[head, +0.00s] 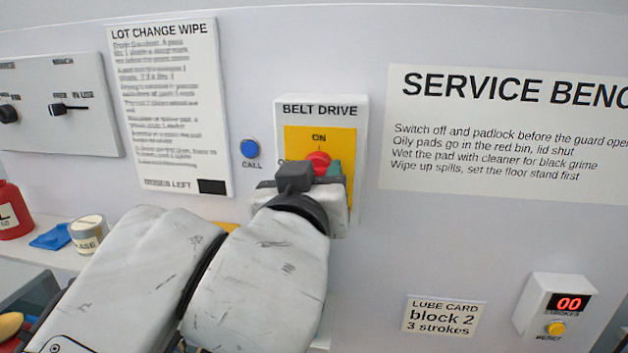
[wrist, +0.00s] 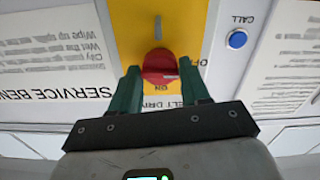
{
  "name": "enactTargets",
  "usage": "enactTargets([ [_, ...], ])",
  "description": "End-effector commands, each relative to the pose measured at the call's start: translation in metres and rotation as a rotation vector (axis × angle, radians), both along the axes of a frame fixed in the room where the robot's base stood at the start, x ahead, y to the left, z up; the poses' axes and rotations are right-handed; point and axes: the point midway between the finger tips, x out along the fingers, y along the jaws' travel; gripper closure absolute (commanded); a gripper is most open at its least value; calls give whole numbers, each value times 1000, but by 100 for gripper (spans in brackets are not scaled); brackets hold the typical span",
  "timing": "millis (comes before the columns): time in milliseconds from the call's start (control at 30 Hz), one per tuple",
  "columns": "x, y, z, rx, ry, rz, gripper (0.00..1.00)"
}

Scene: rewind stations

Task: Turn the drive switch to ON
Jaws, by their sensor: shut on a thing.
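The drive switch is a red knob (head: 318,160) on a yellow plate (head: 296,140) of the white BELT DRIVE box (head: 287,104). The ON label stands just above the knob in the head view. My gripper (head: 322,168) is in front of the box, with its green fingers at the knob. In the wrist view, which is upside down, the red knob (wrist: 159,65) sits between the two green fingertips of my gripper (wrist: 160,73), one on each side. The gripper is shut on the knob. My wrist hides the lower plate in the head view; I cannot tell where the knob points.
A blue CALL button (head: 250,149) is just left of the box. Left of it hangs a LOT CHANGE WIPE sheet (head: 168,100). A red container (head: 14,212) and a small jar (head: 88,235) stand on the bench at left. A stroke counter (head: 556,306) is at lower right.

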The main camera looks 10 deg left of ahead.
Motion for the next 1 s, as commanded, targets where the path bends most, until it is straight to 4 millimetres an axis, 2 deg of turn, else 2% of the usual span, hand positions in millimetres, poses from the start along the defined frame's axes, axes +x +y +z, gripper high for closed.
enactTargets([
  [267, 0, 0, -4, 207, -8, 1, 84],
  [1000, 0, 1, -3, 909, -29, 0, 84],
])
